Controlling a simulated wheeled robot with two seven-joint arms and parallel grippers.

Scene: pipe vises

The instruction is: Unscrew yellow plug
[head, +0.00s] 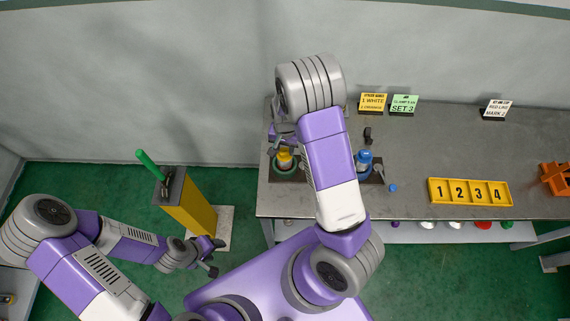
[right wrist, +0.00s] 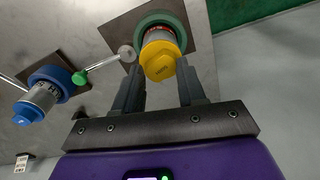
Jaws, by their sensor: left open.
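The yellow plug (right wrist: 160,62) caps a short grey pipe held upright in a green round vise, and it also shows in the head view (head: 284,156). My right gripper (right wrist: 160,88) points at the plug with its fingers spread apart, one on each side of the plug's near edge. The fingers look open, and I cannot tell whether either touches the plug. In the head view my right arm partly covers this spot. My left gripper (head: 211,257) is open and empty, low at the left beside a yellow post.
A blue vise with a blue-capped pipe (right wrist: 38,97) stands beside the green one, its handle reaching between them. The yellow post (head: 190,205) with a green handle stands left of the bench. A numbered yellow tray (head: 470,182) and small signs sit on the bench (head: 430,140).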

